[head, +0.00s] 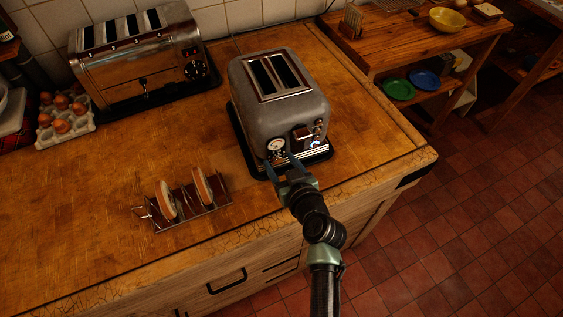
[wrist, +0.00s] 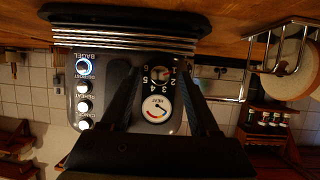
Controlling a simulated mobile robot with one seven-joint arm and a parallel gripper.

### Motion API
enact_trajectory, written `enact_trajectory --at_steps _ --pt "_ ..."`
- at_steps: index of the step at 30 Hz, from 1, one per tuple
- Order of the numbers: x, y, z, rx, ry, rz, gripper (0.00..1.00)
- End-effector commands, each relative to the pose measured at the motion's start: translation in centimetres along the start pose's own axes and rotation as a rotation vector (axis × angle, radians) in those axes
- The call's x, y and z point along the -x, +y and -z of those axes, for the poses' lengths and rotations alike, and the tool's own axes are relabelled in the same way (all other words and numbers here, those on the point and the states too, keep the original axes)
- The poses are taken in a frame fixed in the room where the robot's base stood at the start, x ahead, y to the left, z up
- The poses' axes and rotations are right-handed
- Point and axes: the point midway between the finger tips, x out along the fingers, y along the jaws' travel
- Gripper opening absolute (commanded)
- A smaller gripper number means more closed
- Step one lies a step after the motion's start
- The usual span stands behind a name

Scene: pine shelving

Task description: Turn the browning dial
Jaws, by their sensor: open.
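The grey two-slot toaster (head: 250,105) stands on a dark mat on the wooden counter. Its front carries a round white gauge (head: 276,146), which also shows in the wrist view (wrist: 156,109). The browning dial (wrist: 160,75), ringed by numbers, shows beside the gauge in the upside-down wrist view, with a red mark near the 1. My gripper (head: 281,163) is open at the toaster's lower front. In the wrist view its two dark fingers (wrist: 160,78) lie on either side of the dial, apart from each other. I cannot tell whether either finger touches the dial.
A lit round button (wrist: 84,67) and several buttons sit beside the dial. A toast rack (head: 188,205) with toast stands left of my gripper. A larger chrome toaster (head: 135,65) and an egg tray (head: 65,118) are at the back left. Counter right of the toaster is clear.

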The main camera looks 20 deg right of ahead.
Motion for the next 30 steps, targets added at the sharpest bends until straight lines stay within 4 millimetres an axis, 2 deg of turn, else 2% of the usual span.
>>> enact_trajectory --at_steps 2,9,12,23,30 --pt "0.01 0.0 0.01 0.0 0.0 0.0 0.58" --pt "0.03 0.01 0.02 0.0 0.0 0.0 0.15" --pt "0.04 0.01 0.01 0.0 0.0 0.0 0.0" --pt "-0.01 0.02 -0.1 -0.018 0.0 0.009 0.0" --pt "-0.13 0.19 -0.3 -0.122 0.002 0.05 0.0"
